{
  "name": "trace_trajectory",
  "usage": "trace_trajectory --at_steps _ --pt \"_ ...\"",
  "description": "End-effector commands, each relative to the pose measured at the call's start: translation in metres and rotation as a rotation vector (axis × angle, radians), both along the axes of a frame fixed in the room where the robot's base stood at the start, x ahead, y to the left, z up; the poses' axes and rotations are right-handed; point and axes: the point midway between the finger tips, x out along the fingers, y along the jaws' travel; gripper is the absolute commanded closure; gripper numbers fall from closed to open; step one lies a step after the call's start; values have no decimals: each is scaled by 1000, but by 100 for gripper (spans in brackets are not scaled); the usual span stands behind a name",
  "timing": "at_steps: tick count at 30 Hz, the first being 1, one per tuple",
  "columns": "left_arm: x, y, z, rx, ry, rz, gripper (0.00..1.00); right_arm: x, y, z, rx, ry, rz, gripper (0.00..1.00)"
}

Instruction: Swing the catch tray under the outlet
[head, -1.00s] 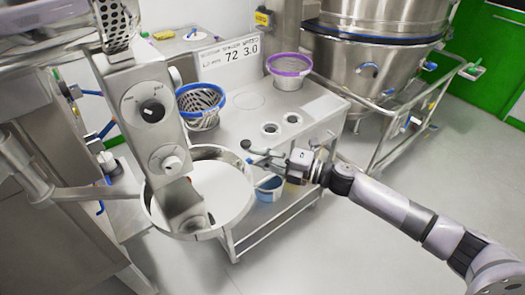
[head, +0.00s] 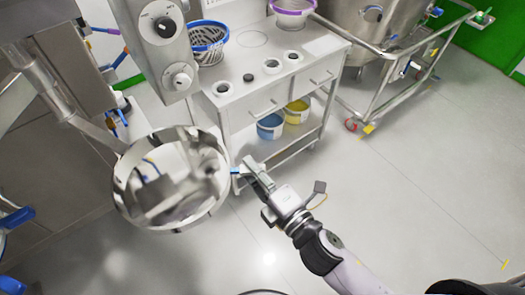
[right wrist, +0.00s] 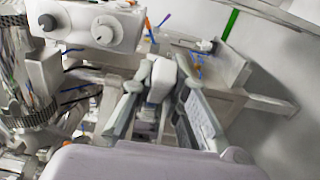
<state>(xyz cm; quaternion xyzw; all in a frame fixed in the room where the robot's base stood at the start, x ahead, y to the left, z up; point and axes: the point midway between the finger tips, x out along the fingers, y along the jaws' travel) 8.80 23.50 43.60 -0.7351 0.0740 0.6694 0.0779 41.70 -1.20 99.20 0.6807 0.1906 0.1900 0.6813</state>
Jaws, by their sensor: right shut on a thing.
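The catch tray (head: 122,190) is a round, shiny steel pan at the left of the head view, carried on a steel arm (head: 88,128). A grey control box with knobs (head: 165,45) hangs above and behind it in the picture. My right gripper (head: 243,170) is at the tray's right edge, shut on its small handle, which shows a blue part. In the right wrist view, a pale handle (right wrist: 160,72) lies between the two fingers (right wrist: 160,105). I cannot make out the outlet. My left gripper is not in view.
A steel bench (head: 262,92) with a mesh basket (head: 207,45) stands behind. A blue bucket (head: 270,126) and a yellow bucket (head: 297,111) sit on its lower shelf. A railed vessel trolley (head: 380,90) stands at the back right. The floor at right is clear.

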Motion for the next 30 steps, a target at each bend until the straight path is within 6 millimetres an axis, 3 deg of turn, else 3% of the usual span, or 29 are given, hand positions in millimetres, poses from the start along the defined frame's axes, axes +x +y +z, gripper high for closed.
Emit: trace_trajectory --at_steps 6,12,29,30 --pt "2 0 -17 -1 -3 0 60 -30 14 -3 6 5 -62 100" --pt "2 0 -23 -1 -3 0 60 -44 22 -1 4 2 -91 100" --pt "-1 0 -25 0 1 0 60 -51 27 1 4 0 -99 100" --pt "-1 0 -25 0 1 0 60 -51 27 1 4 0 -99 84"
